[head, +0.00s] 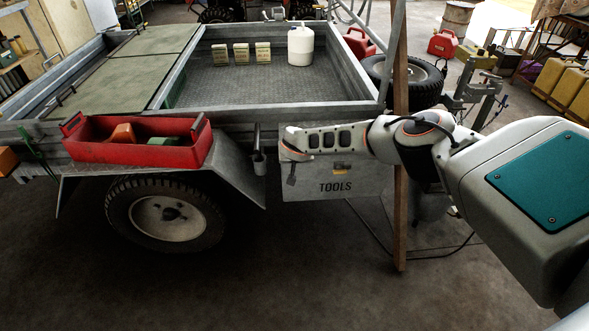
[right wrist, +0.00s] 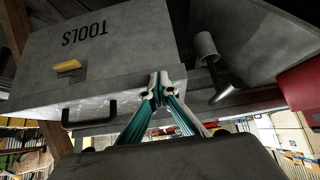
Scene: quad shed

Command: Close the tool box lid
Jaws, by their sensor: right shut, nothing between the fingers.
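The grey tool box (head: 372,187), marked TOOLS with a yellow latch, hangs on the trailer's side in the head view. In the right wrist view the tool box (right wrist: 130,40) appears upside down. A pale lid strip (right wrist: 105,104) with a black handle (right wrist: 90,112) runs along its top edge. My arm hides much of the lid in the head view; I cannot tell whether it is fully down. My right gripper (head: 291,180) is at the box's left end. Its fingertips (right wrist: 158,86) are together and empty, close to the lid's corner; contact is unclear. My left gripper is out of view.
A grey fender (head: 233,172) and a post with a cup-like end (head: 258,160) stand left of the box. A red tray (head: 90,150) rests above the wheel. A wooden post (head: 400,230) stands at the box's right end. The floor in front is clear.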

